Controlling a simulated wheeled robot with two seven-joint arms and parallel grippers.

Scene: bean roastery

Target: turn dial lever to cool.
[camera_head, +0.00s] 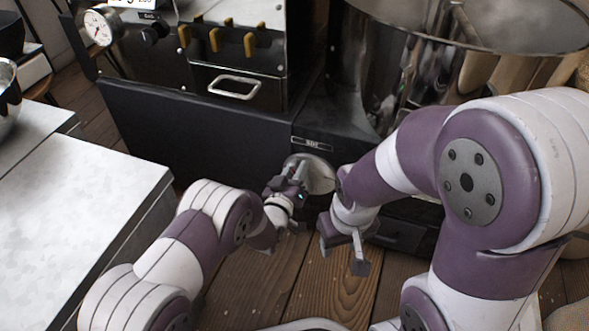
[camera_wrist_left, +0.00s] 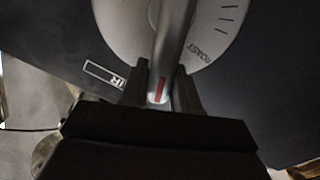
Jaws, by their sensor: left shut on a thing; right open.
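A round silver dial (camera_head: 318,174) sits on the black front of the roaster. It also shows in the left wrist view (camera_wrist_left: 216,28), with the word ROAST and tick marks on its face. A grey metal lever (camera_wrist_left: 168,45) with a red mark near its end crosses the dial. My left gripper (camera_head: 296,180) is at the dial; in the left wrist view its fingers (camera_wrist_left: 162,92) are shut on the lever's end. The word for cool is not visible. My right gripper (camera_head: 343,256) is open and empty, below and right of the dial, above the wooden floor.
A light metal table (camera_head: 75,190) stands at the left. The roaster (camera_head: 190,125) has a gauge (camera_head: 97,28), a drawer handle (camera_head: 236,87) and yellow-tipped levers above. A large metal drum (camera_head: 400,60) is at the upper right. Wooden floor (camera_head: 320,290) lies in front.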

